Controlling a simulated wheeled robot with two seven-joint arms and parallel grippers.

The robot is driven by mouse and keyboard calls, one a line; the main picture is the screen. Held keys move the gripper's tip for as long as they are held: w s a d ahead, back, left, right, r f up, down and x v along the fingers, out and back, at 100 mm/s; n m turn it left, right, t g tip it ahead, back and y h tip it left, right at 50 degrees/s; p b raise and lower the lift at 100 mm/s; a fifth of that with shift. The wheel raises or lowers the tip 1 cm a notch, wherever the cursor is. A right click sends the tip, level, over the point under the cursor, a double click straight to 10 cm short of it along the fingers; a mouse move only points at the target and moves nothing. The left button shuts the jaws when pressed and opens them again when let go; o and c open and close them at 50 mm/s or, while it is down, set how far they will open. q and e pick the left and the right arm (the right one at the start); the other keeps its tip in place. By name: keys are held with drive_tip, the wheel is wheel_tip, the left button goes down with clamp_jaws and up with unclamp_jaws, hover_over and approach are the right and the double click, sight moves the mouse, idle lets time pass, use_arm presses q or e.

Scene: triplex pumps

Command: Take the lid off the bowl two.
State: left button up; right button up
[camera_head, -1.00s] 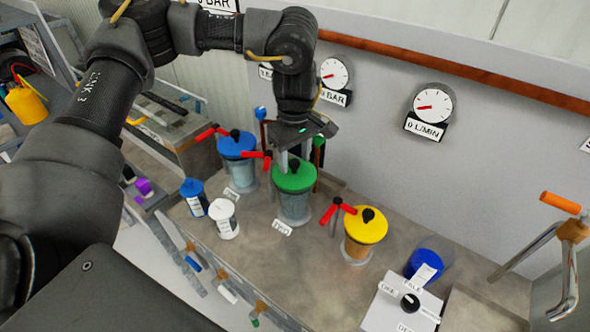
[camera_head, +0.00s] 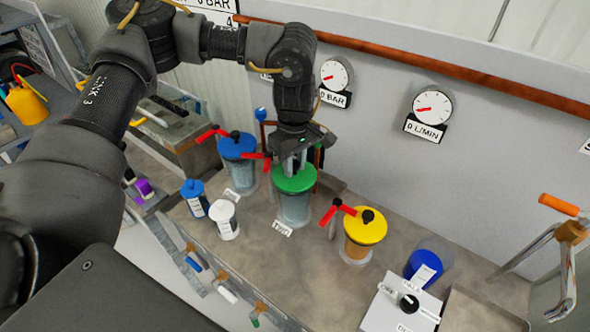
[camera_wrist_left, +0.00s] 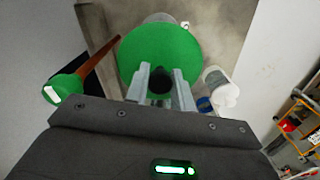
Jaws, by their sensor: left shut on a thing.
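The green lid (camera_head: 296,182) sits on a clear bowl (camera_head: 293,210) in the middle of the bench, behind a small label (camera_head: 282,228) that seems to read TWO. My left gripper (camera_head: 292,168) reaches down from above and is shut on the lid's black knob. In the left wrist view, its two fingers stand on either side of the knob (camera_wrist_left: 160,79), over the green lid (camera_wrist_left: 185,48). I see no clear gap between lid and bowl. My right gripper is not in view.
A blue-lidded bowl (camera_head: 236,146) stands left and a yellow-lidded bowl (camera_head: 364,228) right. Red handles (camera_head: 336,208) stand close beside the bowls. Blue (camera_head: 194,196) and white (camera_head: 224,217) containers stand at front left. Wall gauges (camera_head: 433,108) hang behind.

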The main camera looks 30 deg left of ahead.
use_arm(q)
drive_tip(key=shift+r, duration=0.1)
drive_tip(key=shift+r, duration=0.55)
drive_tip(key=s+d+r+b, duration=0.3)
drive_tip(key=s+d+r, duration=0.2)
drive_tip(key=s+r, duration=0.6)
drive_tip(key=shift+s+r+b, duration=0.35)
drive_tip(key=shift+s, duration=0.7)
drive_tip(key=shift+d+f, duration=0.1)
